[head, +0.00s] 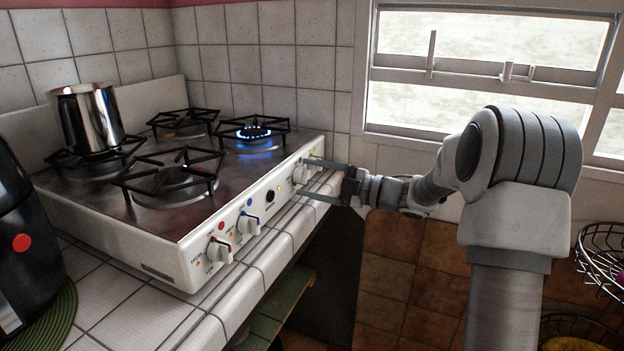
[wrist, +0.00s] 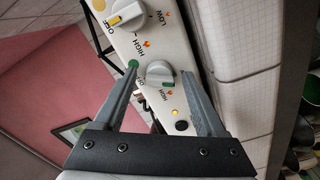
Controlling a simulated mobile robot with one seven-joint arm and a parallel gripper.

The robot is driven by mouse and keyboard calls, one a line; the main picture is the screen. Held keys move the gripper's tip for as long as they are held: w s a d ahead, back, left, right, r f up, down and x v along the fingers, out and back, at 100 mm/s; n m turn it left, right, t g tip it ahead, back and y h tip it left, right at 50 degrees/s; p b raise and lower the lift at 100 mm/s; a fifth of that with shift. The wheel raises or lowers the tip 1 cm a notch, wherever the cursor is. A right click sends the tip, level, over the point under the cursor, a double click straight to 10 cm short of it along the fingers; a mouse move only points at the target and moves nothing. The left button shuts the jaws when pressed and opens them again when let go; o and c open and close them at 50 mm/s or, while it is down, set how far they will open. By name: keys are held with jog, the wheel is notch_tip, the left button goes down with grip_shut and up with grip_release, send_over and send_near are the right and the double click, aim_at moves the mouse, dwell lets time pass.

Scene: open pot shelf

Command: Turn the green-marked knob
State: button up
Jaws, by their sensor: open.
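The green-marked knob (wrist: 160,73) is white and round with a raised grip, beside a green dot (wrist: 133,64) on the stove's white front panel in the wrist view. In the head view this knob (head: 300,174) is near the far end of the panel, partly behind my gripper (head: 317,181). My gripper (wrist: 159,76) is open, with one finger on each side of the knob in the wrist view. The finger on the dot's side overlaps the dot's edge. I cannot tell whether either finger touches the knob.
A yellow-marked knob (wrist: 128,14) lies beyond the green-marked one. Red-marked (head: 219,250) and blue-marked (head: 248,223) knobs sit nearer on the panel. A blue flame (head: 253,132) burns at the back right burner. A steel pot (head: 87,118) stands on the left burner.

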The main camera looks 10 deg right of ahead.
jog(key=p+v, duration=0.3)
jog(key=v, duration=1.4)
jog(key=shift+d, duration=0.15)
jog(key=shift+r, duration=0.1)
